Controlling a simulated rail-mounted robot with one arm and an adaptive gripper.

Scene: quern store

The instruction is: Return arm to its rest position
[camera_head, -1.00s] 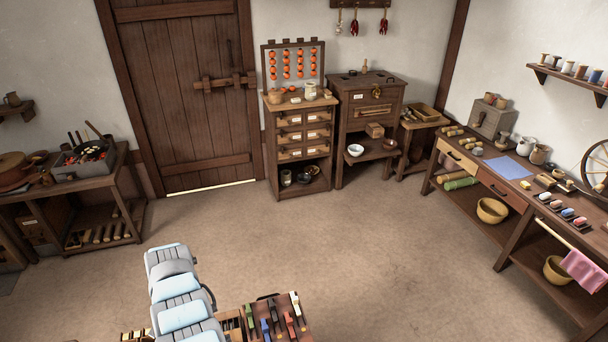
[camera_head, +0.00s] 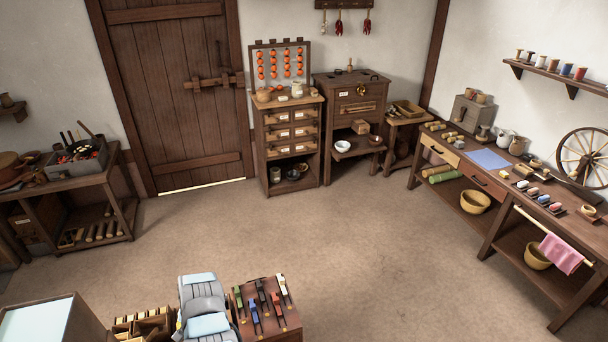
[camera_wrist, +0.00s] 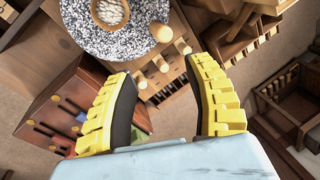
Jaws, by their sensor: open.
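My gripper (camera_wrist: 160,72) is open in the wrist view, its two yellow fingers with dark inner pads spread apart. Nothing is held between them. Past the fingers are a speckled round stone (camera_wrist: 95,40) with a small bowl (camera_wrist: 110,12) over it, and a wooden knob (camera_wrist: 182,46) at its edge. In the head view my grey and pale blue arm (camera_head: 204,305) is at the bottom, left of centre, beside a rack of coloured handles (camera_head: 265,305). My gripper's fingers cannot be made out in the head view.
A divided wooden box (camera_head: 142,325) sits left of my arm. The open floor (camera_head: 340,240) is clear. A long workbench (camera_head: 490,185) runs along the right, a drawer cabinet (camera_head: 290,140) stands at the back, and a dark wooden table (camera_head: 75,195) stands at the left.

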